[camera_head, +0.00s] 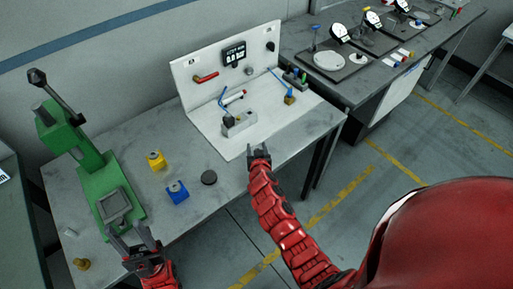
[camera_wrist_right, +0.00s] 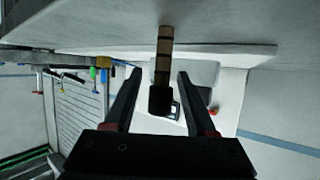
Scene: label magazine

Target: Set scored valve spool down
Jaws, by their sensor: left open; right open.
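A slim banded cylinder (camera_wrist_right: 164,55), tan with dark rings and a black end, shows in the right wrist view; it looks like the valve spool. It is between the two fingers of my right gripper (camera_wrist_right: 158,76), with a gap on each side. My right gripper also shows in the head view (camera_head: 259,153), open at the front edge of the white fixture board (camera_head: 215,128). I cannot make out the cylinder in the head view. My left gripper (camera_head: 135,243) is open and empty near the front of the green press (camera_head: 88,160).
A yellow block (camera_head: 156,160), a blue block (camera_head: 177,191) and a black disc (camera_head: 209,177) stand on the grey bench (camera_head: 225,205). A grey block (camera_head: 239,123) sits on the board. A brass part (camera_head: 81,264) lies at the lower left. Gauges stand on the far bench (camera_head: 300,40).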

